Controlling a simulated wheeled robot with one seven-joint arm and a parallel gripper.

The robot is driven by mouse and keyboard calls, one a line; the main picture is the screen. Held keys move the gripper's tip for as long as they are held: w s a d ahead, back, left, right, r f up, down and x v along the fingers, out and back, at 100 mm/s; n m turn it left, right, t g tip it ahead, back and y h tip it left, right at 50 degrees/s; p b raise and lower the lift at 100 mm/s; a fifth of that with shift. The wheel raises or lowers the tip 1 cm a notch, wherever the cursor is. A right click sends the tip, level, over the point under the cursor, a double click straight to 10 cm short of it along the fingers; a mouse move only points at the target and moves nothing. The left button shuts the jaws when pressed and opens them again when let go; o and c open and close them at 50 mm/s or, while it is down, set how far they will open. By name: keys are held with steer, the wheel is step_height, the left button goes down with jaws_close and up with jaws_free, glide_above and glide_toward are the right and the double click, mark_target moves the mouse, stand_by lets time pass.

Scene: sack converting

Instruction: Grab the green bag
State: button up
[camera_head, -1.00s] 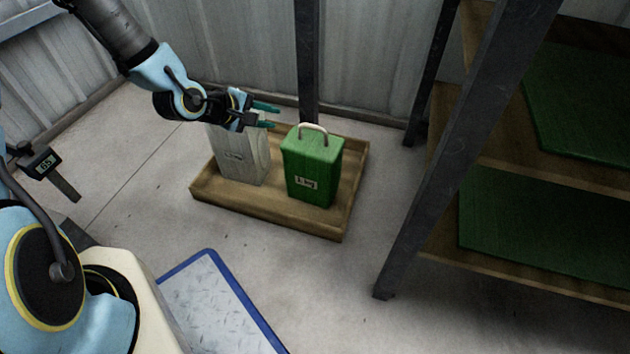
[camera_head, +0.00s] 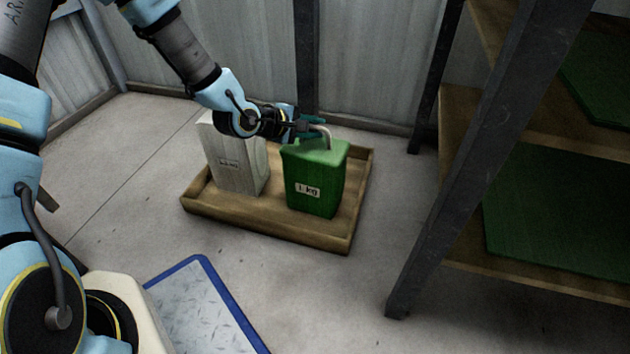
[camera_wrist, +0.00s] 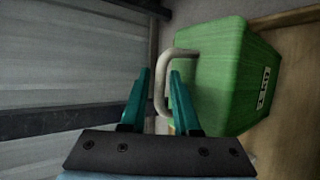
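The green bag (camera_head: 316,181) stands upright on a wooden tray, with a "1 kg" label on its front and a pale handle (camera_head: 324,132) on top. In the wrist view the green bag (camera_wrist: 222,78) is on the right, and its handle (camera_wrist: 161,85) reaches between the two teal fingers. My gripper (camera_head: 312,125) is at the top of the bag by the handle. In the wrist view my gripper (camera_wrist: 159,98) is open, with a gap between its fingers around the handle's side.
The wooden tray (camera_head: 262,225) also holds a white bag (camera_head: 232,163) left of the green one. A dark metal post (camera_head: 306,60) and corrugated wall stand behind. A shelf rack (camera_head: 480,160) is at right. A blue-edged plate (camera_head: 205,305) lies in front on open floor.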

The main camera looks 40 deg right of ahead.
steer(key=shift+b+x, duration=0.65)
steer(key=shift+x, duration=0.9)
jaws_close()
steer(key=shift+r, duration=0.15)
